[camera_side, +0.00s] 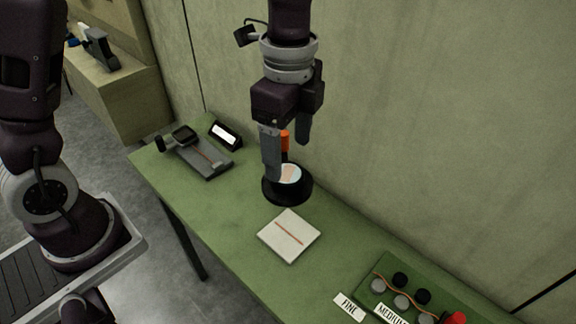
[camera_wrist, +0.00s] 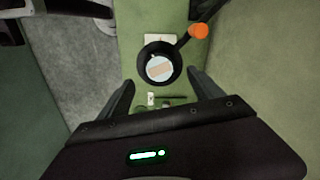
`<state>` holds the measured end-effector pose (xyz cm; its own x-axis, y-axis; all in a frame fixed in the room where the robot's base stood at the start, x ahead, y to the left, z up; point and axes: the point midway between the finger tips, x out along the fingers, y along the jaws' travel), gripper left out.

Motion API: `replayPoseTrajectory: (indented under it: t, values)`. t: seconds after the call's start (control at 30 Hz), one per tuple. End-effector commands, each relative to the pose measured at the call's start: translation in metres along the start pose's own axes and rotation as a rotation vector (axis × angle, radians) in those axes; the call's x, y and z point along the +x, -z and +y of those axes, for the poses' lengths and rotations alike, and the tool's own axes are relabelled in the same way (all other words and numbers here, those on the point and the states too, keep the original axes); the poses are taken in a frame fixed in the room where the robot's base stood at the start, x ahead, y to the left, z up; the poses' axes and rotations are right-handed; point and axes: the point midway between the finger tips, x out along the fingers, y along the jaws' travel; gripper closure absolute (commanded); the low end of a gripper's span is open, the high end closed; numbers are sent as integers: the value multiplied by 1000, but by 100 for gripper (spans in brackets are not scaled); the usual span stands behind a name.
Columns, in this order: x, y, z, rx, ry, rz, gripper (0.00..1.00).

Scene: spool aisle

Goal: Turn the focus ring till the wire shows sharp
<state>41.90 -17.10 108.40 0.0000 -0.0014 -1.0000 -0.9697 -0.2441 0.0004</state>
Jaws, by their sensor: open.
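A black focus ring (camera_side: 287,197) surrounds a pale round lens (camera_side: 290,172), above the green bench in the side view. The lens shows a wide, soft pinkish-brown band. An orange-tipped handle (camera_side: 285,140) rises beside the ring; in the wrist view the orange tip (camera_wrist: 198,31) is at the ring's upper right. A white plate (camera_side: 289,245) with a thin brown wire (camera_side: 290,233) lies in front of the ring. My gripper (camera_side: 287,160) points down, open, with its fingers over the ring. In the wrist view the ring (camera_wrist: 146,74) appears between and beyond the fingertips; contact cannot be told.
A dark gauge-like device (camera_side: 205,160) and a small lit display (camera_side: 225,134) stand at the bench's far left end. A green board (camera_side: 375,300) with several spools, and FINE (camera_side: 349,307) and MEDIUM (camera_side: 392,314) labels, is at lower right. A wall runs behind.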

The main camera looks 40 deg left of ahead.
Motion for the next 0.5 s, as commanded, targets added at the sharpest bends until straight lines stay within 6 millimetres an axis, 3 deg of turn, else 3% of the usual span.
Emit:
replayPoseTrajectory:
  t: [0.2,0.5]
  values:
    - [40,-1,1,-2,-3,-3,25]
    - [50,-1,0,-5,1,-1,25]
